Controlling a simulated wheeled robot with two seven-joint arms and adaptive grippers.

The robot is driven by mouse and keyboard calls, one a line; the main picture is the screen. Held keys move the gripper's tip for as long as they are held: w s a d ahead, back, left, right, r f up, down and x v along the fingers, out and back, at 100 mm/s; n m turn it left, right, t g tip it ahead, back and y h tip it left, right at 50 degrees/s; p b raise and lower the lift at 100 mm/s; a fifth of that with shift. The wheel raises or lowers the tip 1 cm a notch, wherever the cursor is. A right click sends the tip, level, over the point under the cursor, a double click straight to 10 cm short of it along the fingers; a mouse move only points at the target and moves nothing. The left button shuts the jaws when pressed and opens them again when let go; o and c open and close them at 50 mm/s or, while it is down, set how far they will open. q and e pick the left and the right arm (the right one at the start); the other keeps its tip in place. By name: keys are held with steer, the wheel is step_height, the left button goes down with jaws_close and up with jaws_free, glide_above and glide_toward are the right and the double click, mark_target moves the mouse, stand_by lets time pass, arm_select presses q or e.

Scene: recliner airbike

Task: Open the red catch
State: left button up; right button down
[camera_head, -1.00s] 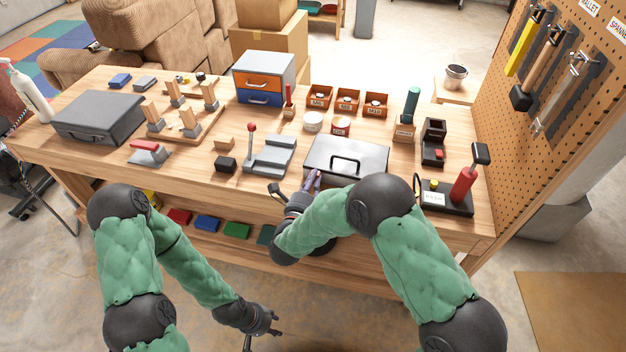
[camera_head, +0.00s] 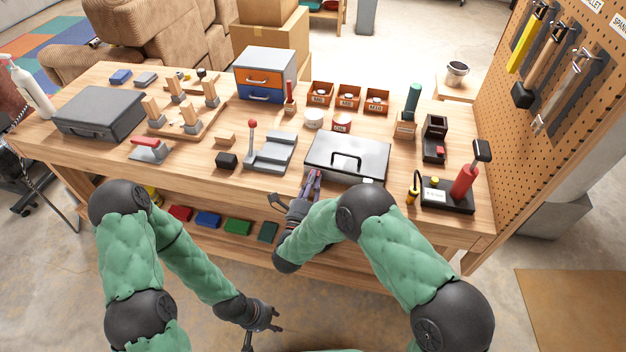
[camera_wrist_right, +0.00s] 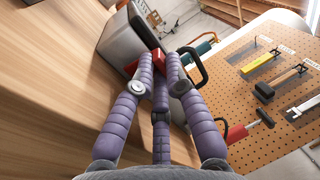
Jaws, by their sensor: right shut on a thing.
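The red catch (camera_wrist_right: 159,58) is a small red piece on the front of a grey metal toolbox (camera_head: 350,146), which also shows in the right wrist view (camera_wrist_right: 124,40). The toolbox lid is down, with a black handle on it. My right gripper (camera_head: 315,178) is at the toolbox's front left edge; its purple fingers (camera_wrist_right: 162,66) are shut on the red catch and partly hide it. Another bit of red (camera_wrist_right: 131,68) shows just left of the fingers. In the head view the catch is hidden. My left gripper (camera_head: 264,330) hangs open and empty in front of the bench.
The wooden bench (camera_head: 215,185) holds a lever fixture (camera_head: 270,152) left of the toolbox and a black stand with a red-handled tool (camera_head: 464,186) to its right. Several small bins stand behind. A pegboard (camera_head: 545,140) with tools rises at the right.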

steer(key=c, duration=1.2)
jaws_free()
steer(key=shift+c, duration=0.2)
steer(key=v, duration=1.2)
steer(key=shift+f, duration=0.15)
